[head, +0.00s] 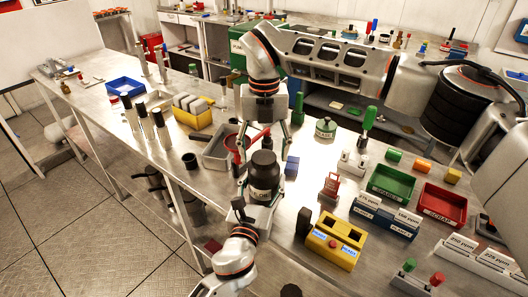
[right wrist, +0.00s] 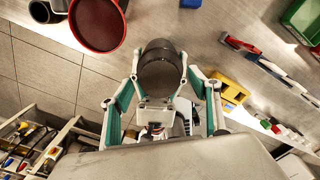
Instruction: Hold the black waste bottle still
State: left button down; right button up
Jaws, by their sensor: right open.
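The black waste bottle (head: 263,172) stands upright near the bench's front edge, a pale label on its front. Its dark round top (right wrist: 160,66) shows in the right wrist view. My right gripper (head: 264,148) hangs over it from above, open, with one finger on either side of the bottle's top. In the right wrist view, the fingertips of my right gripper (right wrist: 160,74) flank the bottle with no clear squeeze. My left gripper (head: 257,213) is low at the bottle's near side; its fingers are mostly hidden, so its grip is unclear.
A red funnel (head: 236,145) stands close left of the bottle. A grey tray (head: 213,158) lies farther left. A yellow box (head: 335,240) and a small blue block (head: 292,165) are to the right. The floor drops away beyond the front edge.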

notch_tip(320, 180, up, 12)
jog(key=shift+f, duration=0.15)
dwell(0.3)
pick_arm(q)
jog(key=c, duration=0.7)
grip_release()
jog(key=shift+o, duration=0.2)
jog(key=v, duration=1.2)
